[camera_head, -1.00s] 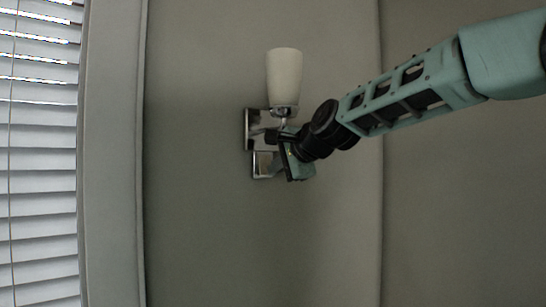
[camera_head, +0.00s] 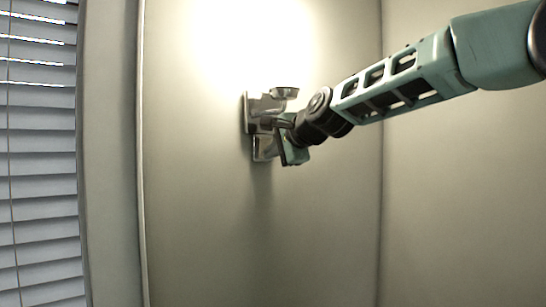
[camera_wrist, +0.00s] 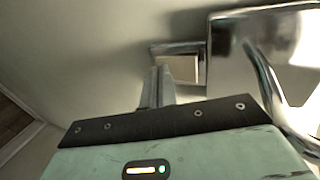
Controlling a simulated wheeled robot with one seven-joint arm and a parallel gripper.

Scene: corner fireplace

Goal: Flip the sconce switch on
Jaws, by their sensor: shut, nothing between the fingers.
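The chrome wall sconce (camera_head: 262,104) is on the wall, and bright light glows above it where its shade is washed out. Its backplate also shows in the wrist view (camera_wrist: 232,62). The small chrome switch (camera_head: 264,150) sits just below the backplate; in the wrist view it is a square block (camera_wrist: 178,67). My gripper (camera_head: 279,130) is in front of the lower sconce, fingers pointing at the wall. In the wrist view its shut, empty fingers (camera_wrist: 158,85) reach close beside the switch. I cannot tell whether they touch it.
A window with white blinds (camera_head: 40,170) stands at the left, with its pale frame (camera_head: 110,170) beside it. The wall below the sconce is bare. A wall corner runs vertically to the right. The curved sconce arm (camera_wrist: 270,85) is close to my gripper's right in the wrist view.

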